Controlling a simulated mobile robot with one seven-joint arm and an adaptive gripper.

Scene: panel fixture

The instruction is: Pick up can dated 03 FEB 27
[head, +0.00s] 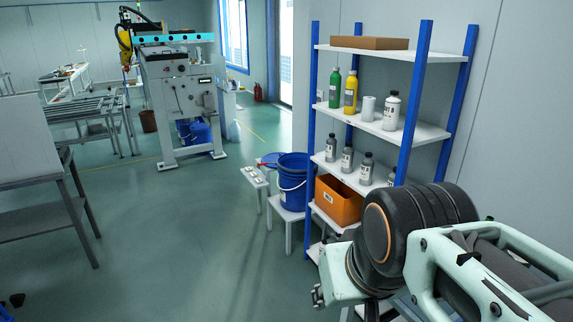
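No can with a readable date shows in the head view. The shelf rack (423,85) with blue posts stands at the right. A plain white cylinder (368,109) is on its upper middle shelf, between a yellow bottle (350,95) and a white bottle (391,111). A green bottle (334,90) stands at the left there. Several grey bottles with dark caps, one of them here (347,158), stand on the shelf below. Labels are too small to read. My arm fills the lower right; a small dark part of my gripper (318,296) shows, its fingers unclear.
An orange bin (338,203) sits low in the rack, partly behind my arm. A blue bucket (292,184) stands on a stool left of it, beside a low bench (256,176) with small items. A grey table (35,184) is at left. The middle floor is clear.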

